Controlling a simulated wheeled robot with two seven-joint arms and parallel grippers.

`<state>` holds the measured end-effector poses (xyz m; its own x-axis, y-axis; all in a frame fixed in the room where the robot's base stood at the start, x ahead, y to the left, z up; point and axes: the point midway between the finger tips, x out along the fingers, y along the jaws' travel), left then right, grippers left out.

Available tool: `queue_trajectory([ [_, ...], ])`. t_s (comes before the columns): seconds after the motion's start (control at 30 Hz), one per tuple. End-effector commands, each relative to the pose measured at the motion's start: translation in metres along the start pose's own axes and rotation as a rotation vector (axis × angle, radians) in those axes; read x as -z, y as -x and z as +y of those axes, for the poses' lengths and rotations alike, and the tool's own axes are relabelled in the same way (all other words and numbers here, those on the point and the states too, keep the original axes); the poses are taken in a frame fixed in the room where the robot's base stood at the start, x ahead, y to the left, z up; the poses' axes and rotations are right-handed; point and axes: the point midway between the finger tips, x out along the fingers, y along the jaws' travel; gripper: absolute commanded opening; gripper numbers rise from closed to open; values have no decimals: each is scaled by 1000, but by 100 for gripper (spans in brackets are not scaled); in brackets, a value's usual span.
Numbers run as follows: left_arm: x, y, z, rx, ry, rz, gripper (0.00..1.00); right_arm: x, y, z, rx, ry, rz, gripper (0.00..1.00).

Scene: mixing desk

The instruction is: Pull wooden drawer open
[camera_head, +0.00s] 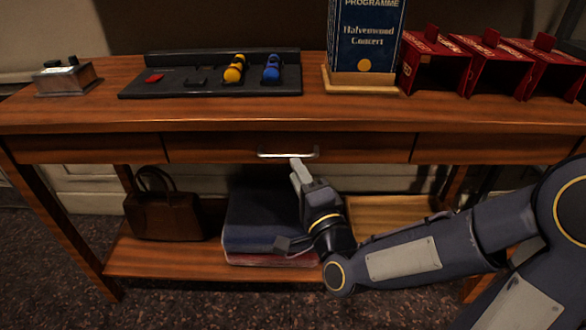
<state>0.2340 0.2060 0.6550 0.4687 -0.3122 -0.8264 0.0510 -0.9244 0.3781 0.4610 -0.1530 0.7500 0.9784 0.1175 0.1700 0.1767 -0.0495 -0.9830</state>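The wooden drawer (215,149) is the wide middle front under the table top. Its front looks flush with the panels beside it. A light metal bar handle (272,154) sits at its middle. My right gripper (298,168) reaches up from the lower right, with its pale fingertips at the right part of the handle, overlapping its lower edge in the picture. I cannot tell whether the fingers touch the handle or are closed around it. My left gripper is not in view.
On the table top (110,117) stand a small switch box (66,79), a black panel (205,88) with coloured knobs, a blue programme box (362,40) and red holders (436,60). The lower shelf (160,262) holds a brown bag (165,214) and a dark blue stack (258,222).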

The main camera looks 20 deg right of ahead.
Motion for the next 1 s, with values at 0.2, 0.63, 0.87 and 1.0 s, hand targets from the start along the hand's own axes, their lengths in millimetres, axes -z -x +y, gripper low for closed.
queue_trajectory([
  [0.2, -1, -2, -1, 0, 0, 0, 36, 0, -29, 0, 0, 1, 0, 32],
  [0.63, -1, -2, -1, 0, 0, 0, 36, 0, -37, 0, -1, 3, 0, 26],
  [0.87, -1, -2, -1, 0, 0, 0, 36, 0, -37, 0, -1, 3, 0, 0],
  [1.0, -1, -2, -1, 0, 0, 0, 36, 0, -36, 0, -1, 3, 0, 0],
])
